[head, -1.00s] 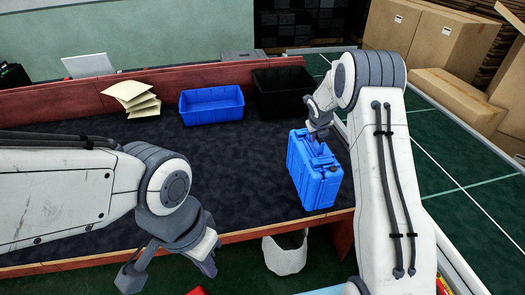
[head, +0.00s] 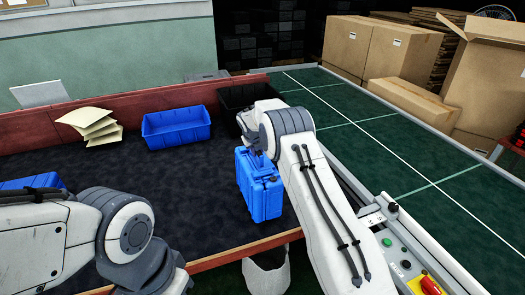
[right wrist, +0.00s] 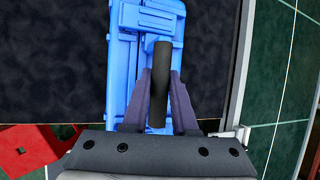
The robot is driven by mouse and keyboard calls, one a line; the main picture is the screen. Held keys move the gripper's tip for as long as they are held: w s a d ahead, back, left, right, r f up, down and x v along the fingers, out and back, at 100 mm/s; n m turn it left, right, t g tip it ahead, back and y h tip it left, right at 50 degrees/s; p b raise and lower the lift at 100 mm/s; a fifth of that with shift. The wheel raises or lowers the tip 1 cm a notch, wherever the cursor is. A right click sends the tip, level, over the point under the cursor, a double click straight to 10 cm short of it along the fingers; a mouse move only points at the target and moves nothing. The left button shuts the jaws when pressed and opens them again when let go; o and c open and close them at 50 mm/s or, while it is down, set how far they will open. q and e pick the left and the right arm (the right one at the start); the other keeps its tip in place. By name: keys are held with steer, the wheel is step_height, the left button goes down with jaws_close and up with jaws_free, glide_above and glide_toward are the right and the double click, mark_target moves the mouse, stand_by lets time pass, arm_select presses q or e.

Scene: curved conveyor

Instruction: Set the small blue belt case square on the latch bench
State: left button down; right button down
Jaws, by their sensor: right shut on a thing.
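The blue case (head: 260,188) has a dark handle (right wrist: 161,75) and is upright in the head view, over the right part of the dark-topped bench (head: 165,190). My right gripper (head: 257,152) is above it. In the right wrist view my right gripper's fingers (right wrist: 160,95) are shut on the handle, with the case's blue body beyond them. I cannot tell whether the case's underside touches the bench top. My left arm is at the lower left in the head view; its fingers are below the picture edge.
Another blue object (head: 30,182) lies at the far left. A green belt (head: 400,150) and a control panel with buttons (head: 395,255) are right. A white bin (head: 266,274) stands below the bench's front edge.

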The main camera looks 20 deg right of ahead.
mark_target(258, 161)
step_height(258, 161, down, 3)
steer(key=shift+r+p, duration=0.15)
steer(key=shift+p, duration=0.6)
steer(key=shift+w+f, duration=0.1)
steer(key=shift+f, duration=0.3)
steer(key=c, duration=0.7)
jaws_free()
steer(key=shift+f, duration=0.2)
steer(key=shift+s+r, duration=0.1)
steer(key=shift+s, duration=0.1)
